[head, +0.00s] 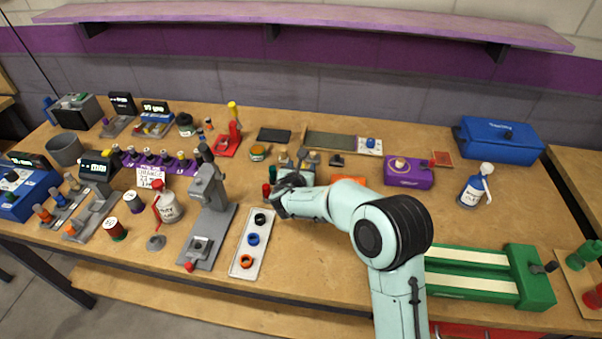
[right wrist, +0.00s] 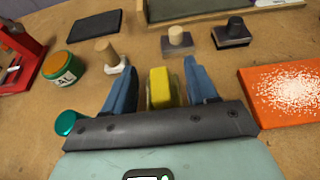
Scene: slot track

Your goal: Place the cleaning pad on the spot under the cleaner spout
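My right gripper (head: 286,187) is low over the middle of the table. In the right wrist view its two blue fingers (right wrist: 160,88) stand apart, with a yellow block (right wrist: 160,87) between them. A gap shows on each side of the block, so it does not look clasped. The block may be the cleaning pad; it is hidden in the head view. I cannot tell which is the cleaner. My left gripper is out of view.
An orange pad with white specks (right wrist: 287,92) lies right of the fingers. A white tray with rings (head: 243,261) and a grey press (head: 208,215) stand left. Table around the blue bottle is clear.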

